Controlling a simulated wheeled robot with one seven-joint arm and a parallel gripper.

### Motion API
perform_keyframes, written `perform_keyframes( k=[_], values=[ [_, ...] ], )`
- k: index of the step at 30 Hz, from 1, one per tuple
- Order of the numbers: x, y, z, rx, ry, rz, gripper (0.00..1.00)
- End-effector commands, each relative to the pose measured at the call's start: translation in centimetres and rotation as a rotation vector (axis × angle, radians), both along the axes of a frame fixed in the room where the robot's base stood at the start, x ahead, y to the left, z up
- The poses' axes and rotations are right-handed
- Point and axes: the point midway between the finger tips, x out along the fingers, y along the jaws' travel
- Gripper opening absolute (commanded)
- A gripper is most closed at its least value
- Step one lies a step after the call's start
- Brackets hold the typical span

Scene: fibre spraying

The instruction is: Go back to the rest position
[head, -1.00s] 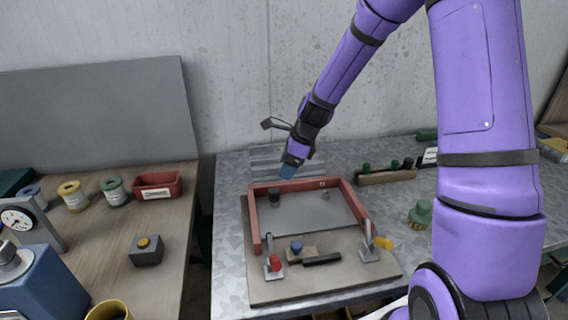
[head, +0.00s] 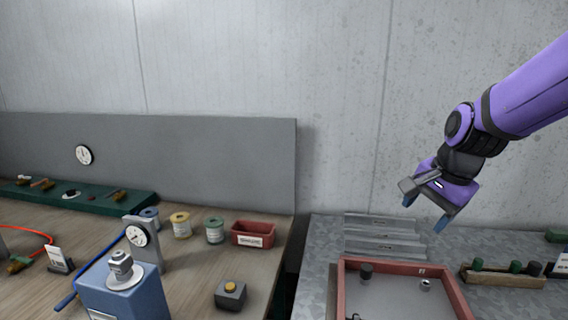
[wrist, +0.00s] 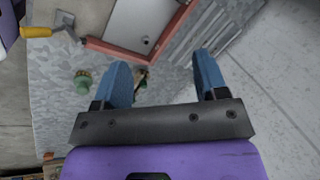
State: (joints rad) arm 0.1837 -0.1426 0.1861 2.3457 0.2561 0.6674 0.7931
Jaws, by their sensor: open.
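My gripper (head: 427,211) is open and empty, raised in the air above the back of the metal table at the right of the head view. The gripper touches nothing.
A rack of dark green-topped pieces (head: 500,276) stands right of the tray. On the wooden bench at left are a blue device (head: 125,295), a dial gauge (head: 140,236), spools (head: 181,225), a red bin (head: 253,233) and a button box (head: 230,294). The air around the gripper is clear.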

Motion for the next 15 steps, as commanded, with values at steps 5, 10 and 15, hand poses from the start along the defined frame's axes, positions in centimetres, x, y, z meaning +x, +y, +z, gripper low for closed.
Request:
perform_keyframes(
  k=[5, 10, 15],
  values=[
    [-4.5, -0.3, 3.4, -0.118, -0.075, 0.227, 0.66],
    [-8.9, -0.9, 5.6, -0.230, -0.132, 0.435, 0.66],
    [-13.3, -1.6, 7.1, -0.337, -0.181, 0.634, 0.66]
  ],
)
